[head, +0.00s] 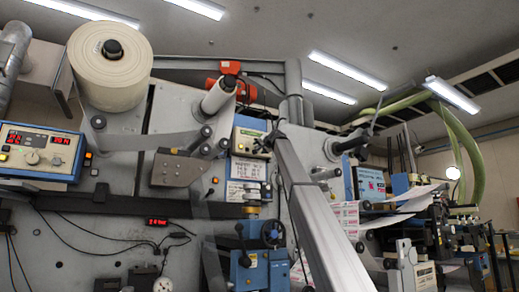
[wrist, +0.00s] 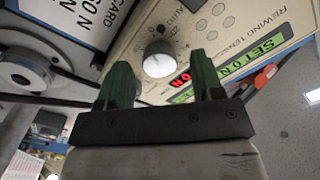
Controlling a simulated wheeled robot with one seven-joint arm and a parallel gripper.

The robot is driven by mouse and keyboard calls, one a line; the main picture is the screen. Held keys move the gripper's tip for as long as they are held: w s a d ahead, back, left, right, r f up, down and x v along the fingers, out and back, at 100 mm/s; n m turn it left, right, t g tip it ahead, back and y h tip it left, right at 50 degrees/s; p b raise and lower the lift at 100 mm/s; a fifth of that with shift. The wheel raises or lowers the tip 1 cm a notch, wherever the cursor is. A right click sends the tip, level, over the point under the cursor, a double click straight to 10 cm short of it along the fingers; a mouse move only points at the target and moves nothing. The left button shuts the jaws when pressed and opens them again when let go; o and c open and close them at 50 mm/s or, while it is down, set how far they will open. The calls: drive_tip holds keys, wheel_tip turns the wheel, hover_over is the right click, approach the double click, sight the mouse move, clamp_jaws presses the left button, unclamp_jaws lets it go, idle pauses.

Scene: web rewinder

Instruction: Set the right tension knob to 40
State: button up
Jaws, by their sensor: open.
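The rewind tension panel (wrist: 228,30), beige with a blue edge, fills the upper right of the wrist view. Its round white knob (wrist: 158,60) has a printed scale around it; the numbers and pointer are too small to read surely. In the head view the panel (head: 250,136) is partly behind my gripper (head: 268,143).
Another blue-framed control box (head: 40,150) with red displays and knobs is at the far left. A white printed sign (wrist: 75,25) adjoins the panel. A large paper roll (head: 110,78) and rollers (head: 218,97) are on the machine face.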

drive_tip(key=shift+w+a, duration=0.2)
drive_tip(key=shift+w, duration=0.15)
drive_tip(key=c, duration=0.9)
drive_tip(key=shift+m, duration=0.3)
